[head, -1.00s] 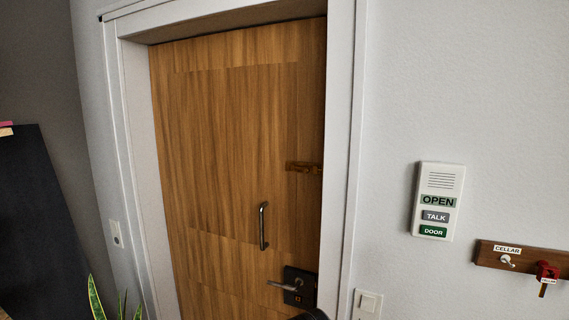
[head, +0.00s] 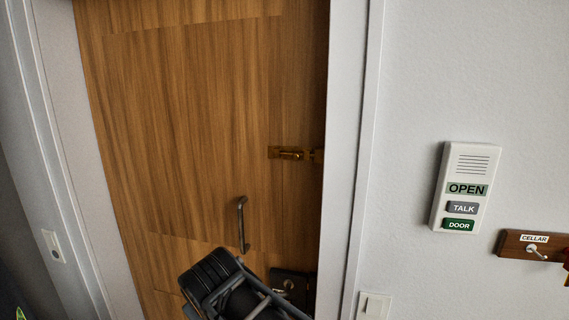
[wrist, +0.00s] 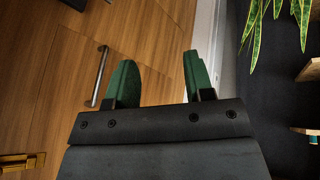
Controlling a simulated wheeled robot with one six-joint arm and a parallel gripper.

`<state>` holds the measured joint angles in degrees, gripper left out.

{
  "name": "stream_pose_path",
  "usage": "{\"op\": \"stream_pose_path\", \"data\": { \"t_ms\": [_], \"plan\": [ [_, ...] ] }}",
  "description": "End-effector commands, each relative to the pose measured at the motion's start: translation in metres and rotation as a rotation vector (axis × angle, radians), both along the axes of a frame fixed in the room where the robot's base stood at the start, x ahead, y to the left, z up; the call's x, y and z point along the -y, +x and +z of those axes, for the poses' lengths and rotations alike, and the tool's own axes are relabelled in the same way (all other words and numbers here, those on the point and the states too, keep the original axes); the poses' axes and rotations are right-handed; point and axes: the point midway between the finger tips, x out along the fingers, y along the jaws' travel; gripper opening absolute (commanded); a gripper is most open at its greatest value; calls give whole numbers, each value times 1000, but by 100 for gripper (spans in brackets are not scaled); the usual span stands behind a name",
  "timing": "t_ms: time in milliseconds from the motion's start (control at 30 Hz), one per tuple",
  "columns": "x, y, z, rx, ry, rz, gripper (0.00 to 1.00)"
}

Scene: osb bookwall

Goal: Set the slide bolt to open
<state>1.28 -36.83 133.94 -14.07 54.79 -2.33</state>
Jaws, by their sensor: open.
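The brass slide bolt (head: 290,154) is mounted on the wooden door (head: 200,110) near its right edge, above the lock plate. Its right end lies close to the door frame; I cannot tell how far the bolt is slid. In the wrist view the brass bolt (wrist: 22,162) shows at the lower left corner, partly cut off. My gripper (wrist: 155,85) has two green fingers, spread apart with nothing between them. It is apart from the bolt. In the head view my arm rises from the bottom edge, below the bolt, and the fingertips cannot be made out.
A vertical door handle (head: 242,224) stands out from the door below the bolt. A dark lock plate (head: 291,286) is partly hidden by my arm. An intercom (head: 466,188) reading OPEN, a light switch (head: 374,306) and a CELLAR key rack (head: 518,243) are on the right wall.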

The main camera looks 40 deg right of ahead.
Motion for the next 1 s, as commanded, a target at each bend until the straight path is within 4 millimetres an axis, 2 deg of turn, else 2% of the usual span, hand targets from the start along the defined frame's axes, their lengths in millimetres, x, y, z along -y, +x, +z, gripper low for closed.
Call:
{"op": "stream_pose_path", "data": {
  "t_ms": [67, 200, 300, 433, 600, 767, 1000],
  "plan": [
    [32, 20, 12, -6, -181, 3, 48],
    [88, 48, 63, -36, -538, -22, 48],
    [121, 61, 103, -66, -770, -72, 48],
    [150, 68, 152, -109, -1015, -158, 48],
    [168, 68, 197, -153, -1215, -258, 48],
    [180, 67, 216, -175, -1293, -306, 48],
    [219, 72, 222, -183, -1304, -314, 48]
  ]
}}
